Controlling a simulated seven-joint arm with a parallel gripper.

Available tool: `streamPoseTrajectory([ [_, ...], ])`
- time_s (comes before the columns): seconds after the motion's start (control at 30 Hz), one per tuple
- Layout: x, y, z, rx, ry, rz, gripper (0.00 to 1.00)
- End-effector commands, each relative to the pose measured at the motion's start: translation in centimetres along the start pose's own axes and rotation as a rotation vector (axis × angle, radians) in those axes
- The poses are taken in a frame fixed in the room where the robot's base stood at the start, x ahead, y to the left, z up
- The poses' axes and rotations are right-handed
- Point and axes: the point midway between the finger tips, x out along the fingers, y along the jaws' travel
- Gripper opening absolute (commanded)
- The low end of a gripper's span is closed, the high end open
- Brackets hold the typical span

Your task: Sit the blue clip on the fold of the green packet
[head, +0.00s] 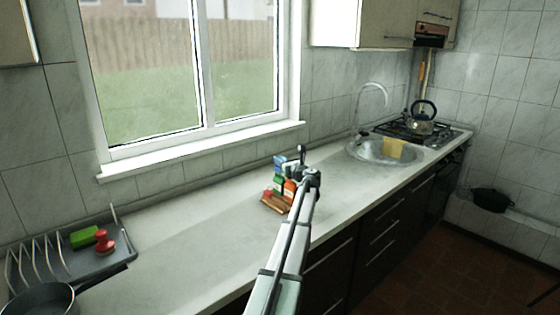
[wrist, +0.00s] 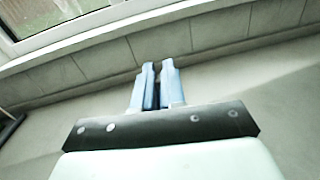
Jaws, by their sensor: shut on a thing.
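My gripper (wrist: 158,72) points toward the tiled wall below the window, its two light blue fingers almost together. A narrow dark blue piece (wrist: 156,95), which looks like the blue clip, is pinched between them; most of it is hidden. In the head view my gripper (head: 280,162) is small, above the counter at the back of my arm. Below it a small green item (head: 278,183), possibly the green packet, stands beside an orange-red item (head: 289,190). Its fold cannot be made out. The gripper looks apart from it, though the overlap makes the gap unclear.
A wooden holder (head: 273,205) carries the small items. A grey dish rack (head: 98,262) at left holds a green block (head: 84,237) and a red object (head: 104,241); a pan (head: 40,300) is in front. Sink (head: 375,153) and kettle (head: 420,126) are at right. Counter between is clear.

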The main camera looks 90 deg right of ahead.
Motion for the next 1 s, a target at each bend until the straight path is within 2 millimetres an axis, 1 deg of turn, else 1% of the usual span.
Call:
streamPoseTrajectory([
  [1.0,0.01,-0.09,0.03,-0.027,0.000,0.037,0.00],
])
